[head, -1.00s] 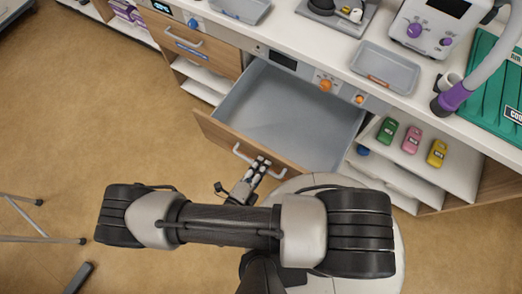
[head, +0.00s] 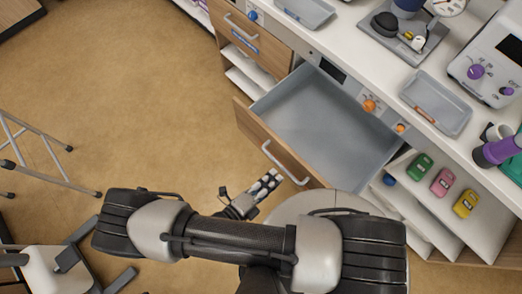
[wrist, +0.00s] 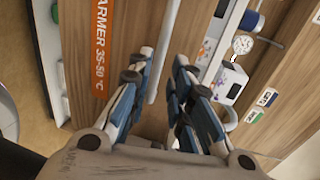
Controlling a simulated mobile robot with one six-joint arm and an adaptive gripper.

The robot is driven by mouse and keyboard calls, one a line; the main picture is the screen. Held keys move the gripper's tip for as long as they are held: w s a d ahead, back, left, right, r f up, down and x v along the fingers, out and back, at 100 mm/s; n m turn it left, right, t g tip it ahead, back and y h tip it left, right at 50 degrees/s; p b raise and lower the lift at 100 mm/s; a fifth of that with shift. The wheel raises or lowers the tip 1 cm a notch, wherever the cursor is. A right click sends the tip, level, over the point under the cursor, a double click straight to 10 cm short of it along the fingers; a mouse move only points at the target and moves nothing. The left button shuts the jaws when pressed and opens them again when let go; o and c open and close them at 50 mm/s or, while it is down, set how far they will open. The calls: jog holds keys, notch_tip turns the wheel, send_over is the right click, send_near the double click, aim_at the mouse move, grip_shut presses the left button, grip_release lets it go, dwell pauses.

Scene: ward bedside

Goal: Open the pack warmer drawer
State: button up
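The pack warmer drawer (head: 318,122) is pulled well out from under the counter in the head view, its grey inside empty. Its wooden front (head: 262,131) carries a pale bar handle (head: 284,164). The front also shows in the wrist view with an orange label (wrist: 101,45) reading "ARMER 35-50 °C". My gripper (head: 272,178) is just outside the front, near the handle and seemingly apart from it. In the wrist view its two fingers are spread, with the handle (wrist: 166,45) showing beyond the gap between them and nothing gripped.
Another closed wooden drawer (head: 258,38) is at the upper left. The counter holds a grey tray (head: 437,103) and a monitor-like device (head: 492,65). Green, pink and yellow items (head: 442,182) lie on a shelf to the right. A metal-legged stand (head: 40,150) is at left; the floor between is clear.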

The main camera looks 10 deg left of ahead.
jog(key=v, duration=0.5)
jog(key=shift+s+a, duration=0.15)
jog(key=shift+s, duration=0.1)
jog(key=w+d+r+m+g+y, duration=0.1)
jog(key=w+r+m+g, duration=0.25)
jog(key=r+m, duration=0.45)
jog(key=w+d+r+m+g+y, duration=0.1)
jog(key=w+r+m+g, duration=0.2)
jog(key=r+m+g, duration=0.35)
jog(key=w+d+r+m+g+y, duration=0.1)
jog(key=w+d+r+m+g, duration=0.15)
jog(key=r+m, duration=0.7)
jog(key=s+d+r+m+t+y, duration=0.1)
jog(key=d+r+m+t+y, duration=0.1)
jog(key=d+r+m, duration=0.4)
jog(key=s+d+r+m+t+y, duration=0.2)
jog(key=d+r+m, duration=0.5)
jog(key=m, duration=0.9)
notch_tip(320, 180, up, 3)
jog(key=t+y, duration=0.1)
jog(key=y, duration=0.1)
jog(key=shift+y, duration=0.3)
